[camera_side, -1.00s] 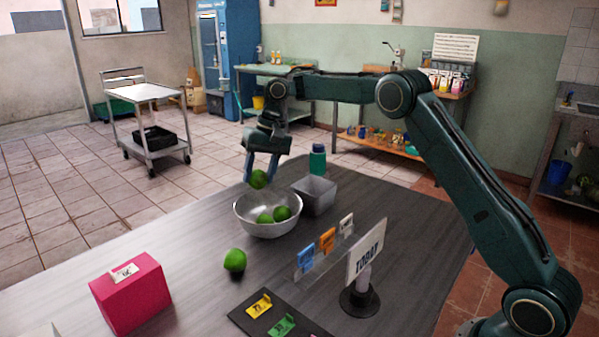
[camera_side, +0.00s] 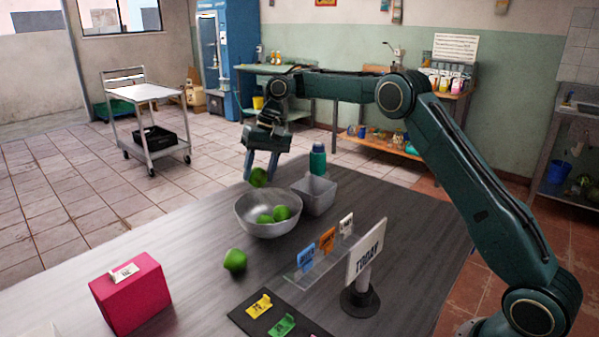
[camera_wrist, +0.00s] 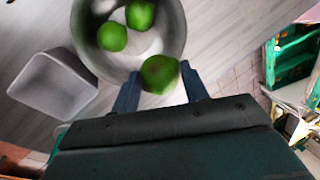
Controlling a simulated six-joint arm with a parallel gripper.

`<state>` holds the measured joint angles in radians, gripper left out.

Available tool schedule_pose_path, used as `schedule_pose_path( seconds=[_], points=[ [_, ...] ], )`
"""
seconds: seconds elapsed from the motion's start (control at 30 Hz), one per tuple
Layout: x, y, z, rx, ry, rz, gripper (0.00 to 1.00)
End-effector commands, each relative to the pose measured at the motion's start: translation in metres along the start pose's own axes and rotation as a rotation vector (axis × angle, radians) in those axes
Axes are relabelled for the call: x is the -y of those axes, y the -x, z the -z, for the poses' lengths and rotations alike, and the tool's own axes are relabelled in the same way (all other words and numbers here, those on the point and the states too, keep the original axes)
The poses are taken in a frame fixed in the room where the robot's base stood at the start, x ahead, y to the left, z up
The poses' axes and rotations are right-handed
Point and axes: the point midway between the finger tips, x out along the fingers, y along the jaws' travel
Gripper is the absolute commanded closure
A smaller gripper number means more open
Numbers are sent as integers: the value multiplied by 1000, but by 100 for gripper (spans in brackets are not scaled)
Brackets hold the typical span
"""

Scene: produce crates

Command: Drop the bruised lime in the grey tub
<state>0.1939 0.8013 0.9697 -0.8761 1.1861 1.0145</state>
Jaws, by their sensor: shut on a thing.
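My gripper (camera_side: 260,174) is shut on a green lime (camera_side: 258,178), behind the far rim of the steel bowl (camera_side: 252,225). In the wrist view the held lime (camera_wrist: 159,73) sits between my fingers at the bowl's edge. I cannot tell surely whether it is bruised. Two more limes (camera_side: 281,213) (camera_side: 265,219) lie in the bowl. Another lime (camera_side: 235,260) lies on the table in front of it. The grey tub (camera_side: 318,197) stands right of the bowl and looks empty in the wrist view (camera_wrist: 50,88).
A green bottle (camera_side: 317,160) stands behind the tub. A TODAY sign (camera_side: 366,252) and a clear rail with coloured tags (camera_side: 318,258) stand in front of the tub. A pink box (camera_side: 132,293) is at front left. Dark table is bare between box and bowl.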

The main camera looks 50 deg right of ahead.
Motion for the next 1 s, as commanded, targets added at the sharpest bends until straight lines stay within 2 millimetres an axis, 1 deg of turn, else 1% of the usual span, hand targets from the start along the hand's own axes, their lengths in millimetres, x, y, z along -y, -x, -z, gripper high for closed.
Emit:
schedule_pose_path(
  seconds=[0.3,0.47,0.57,0.67,0.87,0.9,1.0],
  points=[
    [-1,1,0,-2,-6,1,79],
    [-11,5,2,-14,-59,4,79],
    [-26,12,6,-34,-132,9,79],
    [-46,20,9,-61,-232,13,79],
    [-98,39,11,-134,-473,15,79],
    [-109,42,11,-148,-519,13,79],
    [-133,50,8,-181,-617,9,79]
  ],
)
